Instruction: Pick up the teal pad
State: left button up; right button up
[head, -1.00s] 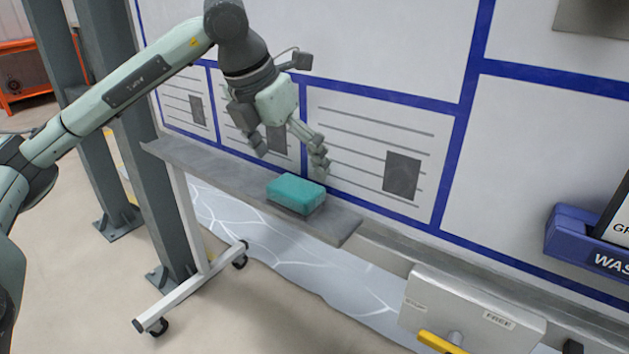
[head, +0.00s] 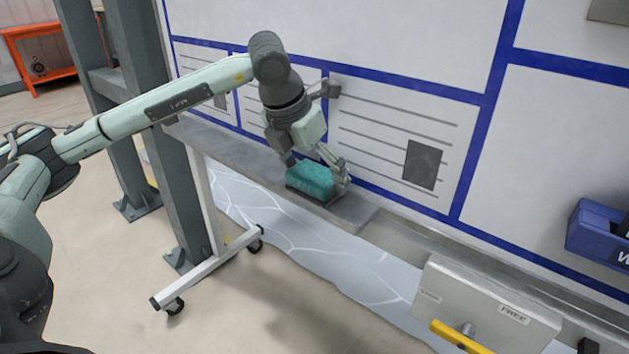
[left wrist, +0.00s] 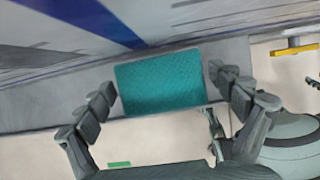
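The teal pad (head: 312,180) is a small block on the grey ledge (head: 352,212) along the foot of the whiteboard. My left gripper (head: 318,178) is lowered over it, with one finger on each side. In the left wrist view, the pad (left wrist: 160,83) lies between the two open fingers of my left gripper (left wrist: 162,92). A narrow gap shows at the right finger; the left finger is very close to the pad's edge, and I cannot tell whether it touches. My right gripper is not in view.
The whiteboard (head: 400,60) stands right behind the ledge. A grey box with a yellow handle (head: 485,310) is at the lower right, and a blue holder (head: 597,235) hangs at the right. Grey posts (head: 140,90) stand behind my left arm.

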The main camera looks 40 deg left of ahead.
aim_at(321, 168)
pick_arm(q)
jog(key=c, duration=0.8)
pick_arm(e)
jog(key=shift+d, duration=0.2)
pick_arm(q)
jog(key=shift+r, duration=0.45)
notch_tip(321, 168, up, 4)
jog(key=shift+f, duration=0.15)
jog(key=s+a, duration=0.1)
jog(key=a+r, duration=0.1)
jog(key=s, duration=0.1)
jog(key=shift+s+a+r+b, duration=0.25)
jog(key=shift+s+a+b, duration=0.05)
jog(key=shift+a+b, duration=0.1)
jog(key=shift+s+a+r+b, duration=0.45)
jog(key=shift+s+a+r, duration=0.8)
jog(key=shift+s+a, duration=0.15)
jog(key=shift+s+a+r+b, duration=0.4)
jog(key=shift+s+a+r, duration=0.85)
jog(key=shift+s, duration=0.25)
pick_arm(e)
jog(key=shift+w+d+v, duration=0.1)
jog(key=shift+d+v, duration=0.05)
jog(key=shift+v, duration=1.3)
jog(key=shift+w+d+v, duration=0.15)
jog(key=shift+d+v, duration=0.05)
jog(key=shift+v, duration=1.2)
